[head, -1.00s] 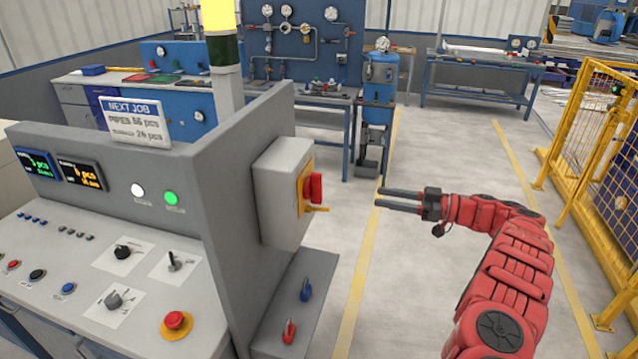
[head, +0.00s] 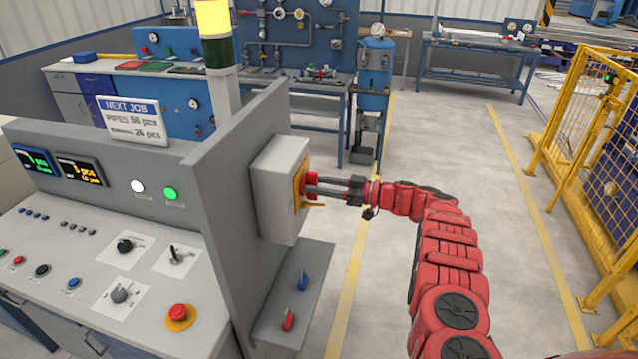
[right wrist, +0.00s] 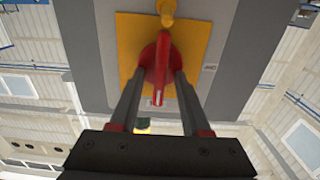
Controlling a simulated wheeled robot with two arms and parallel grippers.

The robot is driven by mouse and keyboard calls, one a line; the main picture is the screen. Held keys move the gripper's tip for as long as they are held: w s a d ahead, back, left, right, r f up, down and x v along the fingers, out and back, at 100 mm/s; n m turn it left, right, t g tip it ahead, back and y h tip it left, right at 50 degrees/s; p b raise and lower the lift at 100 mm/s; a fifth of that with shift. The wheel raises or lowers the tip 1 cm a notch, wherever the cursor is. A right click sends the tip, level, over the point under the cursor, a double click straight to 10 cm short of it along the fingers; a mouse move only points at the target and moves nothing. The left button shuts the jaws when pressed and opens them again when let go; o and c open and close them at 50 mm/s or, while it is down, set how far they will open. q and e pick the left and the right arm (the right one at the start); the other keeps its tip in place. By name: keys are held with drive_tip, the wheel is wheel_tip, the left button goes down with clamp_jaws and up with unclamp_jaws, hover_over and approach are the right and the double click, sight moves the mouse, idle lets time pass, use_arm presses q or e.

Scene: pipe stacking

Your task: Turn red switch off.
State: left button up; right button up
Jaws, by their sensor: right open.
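The red switch (head: 311,178) is on a yellow plate (head: 298,190) on the side of a grey box (head: 277,190). My right gripper (head: 309,188) is at the switch, coming from the right, and partly hides it. In the right wrist view, the red switch handle (right wrist: 162,66) lies between the two open fingers of my right gripper (right wrist: 160,80). I cannot tell if either finger touches it. A yellow lever (head: 315,205) sticks out below the switch in the head view. My left gripper is not in view.
The box is fixed to the grey console panel (head: 222,190). A ledge with a blue lever (head: 302,282) and a red lever (head: 288,320) lies below. The console's left side has several buttons and a red mushroom button (head: 180,312). Open floor lies right, up to a yellow fence (head: 570,150).

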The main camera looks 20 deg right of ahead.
clamp_jaws()
